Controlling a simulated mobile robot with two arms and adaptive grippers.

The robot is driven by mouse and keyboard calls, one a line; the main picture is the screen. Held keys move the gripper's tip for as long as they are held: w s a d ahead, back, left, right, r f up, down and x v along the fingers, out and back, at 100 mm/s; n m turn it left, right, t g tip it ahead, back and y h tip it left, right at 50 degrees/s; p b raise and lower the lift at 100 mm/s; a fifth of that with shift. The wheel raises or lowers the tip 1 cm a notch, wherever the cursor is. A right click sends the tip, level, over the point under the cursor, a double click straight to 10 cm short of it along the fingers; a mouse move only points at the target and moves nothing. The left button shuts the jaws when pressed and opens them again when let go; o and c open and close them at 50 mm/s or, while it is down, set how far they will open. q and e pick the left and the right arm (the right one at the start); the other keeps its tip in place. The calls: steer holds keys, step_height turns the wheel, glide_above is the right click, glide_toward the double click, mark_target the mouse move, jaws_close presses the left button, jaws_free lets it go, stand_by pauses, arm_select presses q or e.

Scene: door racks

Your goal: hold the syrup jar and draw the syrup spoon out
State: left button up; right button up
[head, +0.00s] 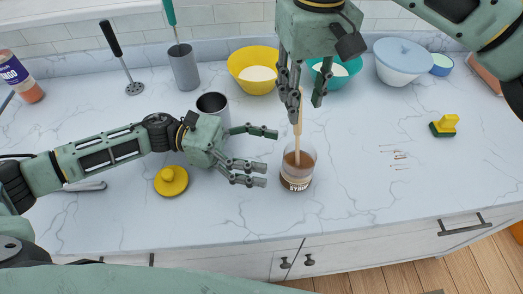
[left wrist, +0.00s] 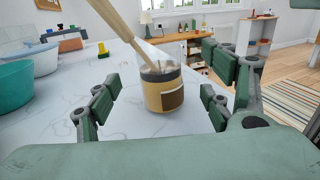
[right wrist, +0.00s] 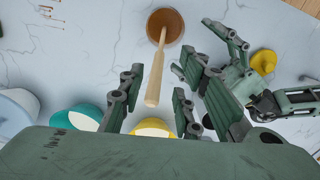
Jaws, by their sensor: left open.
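The syrup jar (head: 298,178), glass with brown syrup and a dark label, stands upright on the counter. The spoon's wooden handle (head: 298,135) rises from it, slightly tilted; its lower end is hidden in the syrup. My left gripper (head: 270,158) is open just left of the jar, fingers pointing at it. In the left wrist view the jar (left wrist: 163,95) appears between the spread fingers, apart from them. My right gripper (head: 307,100) is above the jar, pointing down, fingers apart. In the right wrist view the handle's end (right wrist: 152,98) shows between its fingers, with no clear contact.
A yellow lid (head: 172,182) lies left of the jar. Yellow (head: 252,72) and teal bowls (head: 340,72) stand at the back. A sponge (head: 444,126) lies right.

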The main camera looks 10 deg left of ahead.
mark_target(298, 165)
arm_select(q)
steer(key=shift+d+f, duration=0.2)
steer(key=shift+d, duration=0.05)
steer(key=d, duration=0.7)
steer(key=shift+s+d, duration=0.1)
steer(key=shift+d, duration=0.05)
steer(key=shift+c, duration=0.5)
